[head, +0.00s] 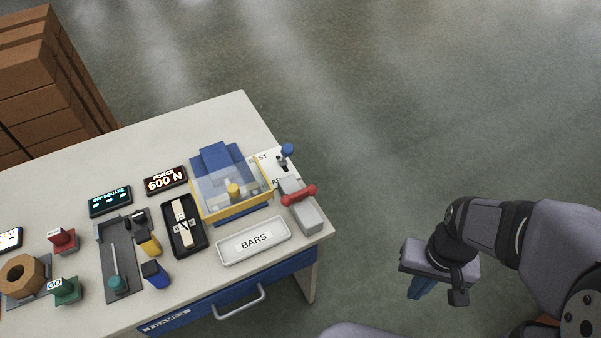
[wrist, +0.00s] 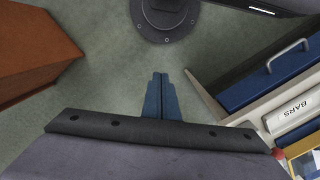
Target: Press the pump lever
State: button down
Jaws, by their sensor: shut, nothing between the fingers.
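A grey block (head: 305,217) stands at the right end of the table with a red bar handle (head: 298,195) across it, which looks like the pump lever. A blue-knobbed lever (head: 287,151) stands behind it on a white labelled plate, whose text is partly hidden. My gripper (head: 418,292) is off the table to the right, over the floor, well apart from both. Its blue fingers are shut together and empty, as the wrist view (wrist: 161,78) also shows. In the wrist view a small red part (wrist: 277,153) shows at the right edge.
A blue press with a clear yellow-edged guard (head: 233,191) stands left of the grey block. A white BARS tray (head: 254,242) lies in front of it. A blue drawer with a handle (head: 240,299) is below. Brown boxes (head: 48,75) are stacked behind the table.

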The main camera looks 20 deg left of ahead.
notch_tip(320, 180, down, 29)
jog(key=w+d+n+g+h+b, duration=0.1)
jog(key=d+n+g+b, duration=0.1)
jog(key=b, duration=1.7)
jog(key=w+a+f+n+t+b, duration=0.1)
jog(key=w+f+n+t+b, duration=0.1)
jog(key=w+f, duration=0.3)
jog(key=w+a+f+n+t+y+b, duration=0.1)
jog(key=w+f+n+t+b, duration=0.1)
jog(key=w, duration=0.6)
jog(key=w+a+f+n+t+b, duration=0.1)
jog(key=w+f+n+t+b, duration=0.1)
jog(key=w+f, duration=0.3)
jog(key=w+a+r+n+t+y, duration=0.6)
jog(key=w+a+r+n+y, duration=0.2)
jog(key=w+a+r+n, duration=0.45)
jog(key=s+a+r+n+g+y, duration=0.1)
jog(key=s+a+r+n+y, duration=0.1)
jog(key=r, duration=0.5)
jog(key=s+a+r+n+g+y, duration=0.2)
jog(key=s+a+r+n+y, duration=0.1)
jog(key=a+r+n+y, duration=0.2)
jog(key=s+a+r+n+g+y, duration=0.1)
jog(key=s+a+r+n+y, duration=0.2)
jog(key=r+n+y, duration=0.4)
notch_tip(320, 180, up, 4)
jog(key=shift+a+f+n+g, duration=0.1)
jog(key=shift+a+n+g, duration=0.25)
jog(key=shift+n, duration=0.4)
